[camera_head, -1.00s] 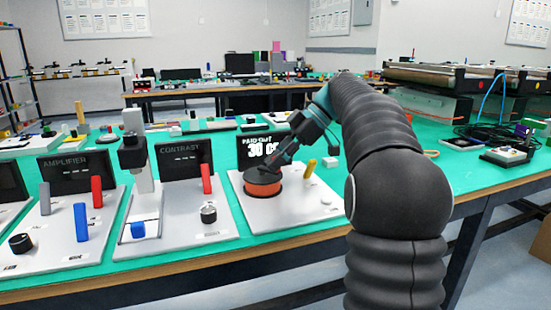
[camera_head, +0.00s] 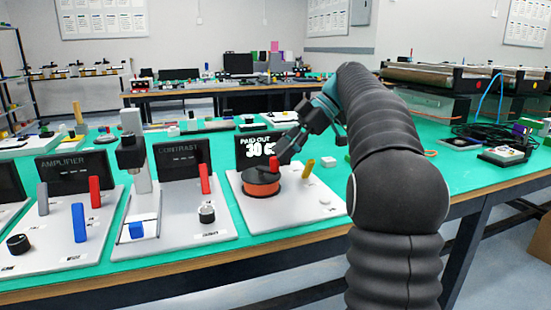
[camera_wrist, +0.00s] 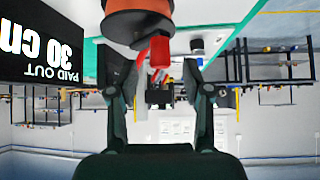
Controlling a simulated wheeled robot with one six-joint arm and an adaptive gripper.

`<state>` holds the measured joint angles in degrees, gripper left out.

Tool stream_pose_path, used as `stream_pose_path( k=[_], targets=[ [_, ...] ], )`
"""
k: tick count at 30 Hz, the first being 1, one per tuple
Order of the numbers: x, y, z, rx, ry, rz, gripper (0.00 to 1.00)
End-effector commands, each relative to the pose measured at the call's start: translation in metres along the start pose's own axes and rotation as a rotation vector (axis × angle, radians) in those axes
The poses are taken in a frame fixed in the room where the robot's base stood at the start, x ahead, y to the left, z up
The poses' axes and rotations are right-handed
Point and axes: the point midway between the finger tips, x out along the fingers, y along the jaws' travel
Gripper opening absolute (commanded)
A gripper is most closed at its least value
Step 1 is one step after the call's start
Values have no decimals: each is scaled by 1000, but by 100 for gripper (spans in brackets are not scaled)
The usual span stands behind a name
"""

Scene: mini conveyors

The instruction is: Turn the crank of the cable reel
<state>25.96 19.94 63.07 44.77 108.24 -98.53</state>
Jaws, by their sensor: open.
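The cable reel (camera_head: 262,188) has an orange drum with a dark top and sits on a light panel on the green bench. A red crank knob (camera_head: 274,163) stands up at its far side. In the wrist view the drum (camera_wrist: 138,22) is at the top, and the red knob (camera_wrist: 160,52) hangs into the space between the fingers, apart from both. My gripper (camera_wrist: 160,95) is open and empty. In the head view my gripper (camera_head: 288,150) is just behind the reel, its fingers partly hidden. The display (camera_head: 258,150) reads PAID OUT and 30 cm.
A yellow handle (camera_head: 308,168) stands right of the reel on the same panel. The CONTRAST display (camera_head: 183,158), a red lever (camera_head: 204,178) and a black knob (camera_head: 207,213) are to the left.

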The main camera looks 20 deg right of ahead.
Motion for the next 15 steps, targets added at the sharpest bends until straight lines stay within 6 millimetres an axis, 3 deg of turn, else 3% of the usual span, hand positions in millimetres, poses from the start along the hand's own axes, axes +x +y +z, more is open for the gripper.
stream_pose_path(
  k=[6, 15],
  targets=[
    [-29, 1, 0, 0, 1, 0, 50],
    [-42, 0, 0, 0, 1, -1, 50]
  ],
)
